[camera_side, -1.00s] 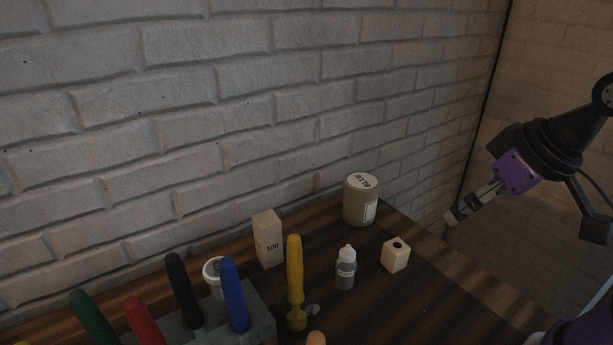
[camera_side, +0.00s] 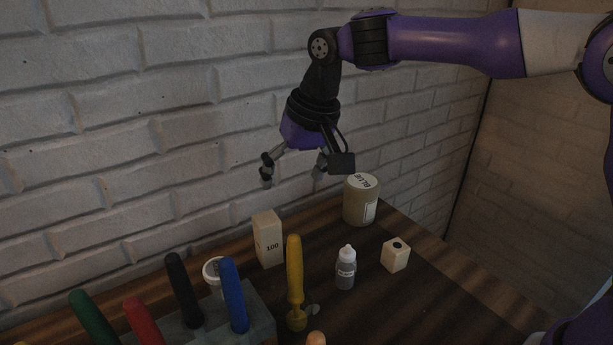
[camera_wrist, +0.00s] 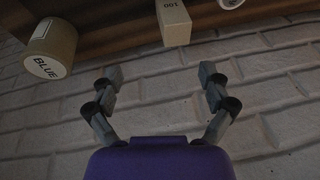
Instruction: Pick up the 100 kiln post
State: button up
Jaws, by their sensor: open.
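The 100 kiln post (camera_side: 268,240) is a pale upright block marked "100", standing on the dark wooden table near the brick wall. It also shows at the top of the wrist view (camera_wrist: 173,22), partly cut off by the frame edge. My gripper (camera_side: 293,178) is open and empty, above the post and a little to its right in the side view. In the wrist view my gripper's two fingers (camera_wrist: 160,82) are spread wide, with brick wall between them and the post beyond the fingertips.
A jar labelled BLUE (camera_side: 361,200) stands right of the post. A small dropper bottle (camera_side: 346,268), a pale cube with a dark hole (camera_side: 396,255) and a yellow-handled tool (camera_side: 295,275) stand in front. A white cup (camera_side: 213,272) and a rack of coloured handles (camera_side: 262,322) are at left.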

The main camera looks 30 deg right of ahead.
aim_at(269, 218)
jog(key=w+a+f, duration=0.1)
jog(key=f, duration=0.1)
jog(key=a+f, duration=0.1)
jog(key=f, duration=0.1)
jog(key=w+f, duration=0.1)
jog(key=f, duration=0.1)
jog(key=shift+w+a+f, duration=0.3)
jog(key=shift+a, duration=0.1)
jog(key=shift+x, duration=2.8)
grip_shut()
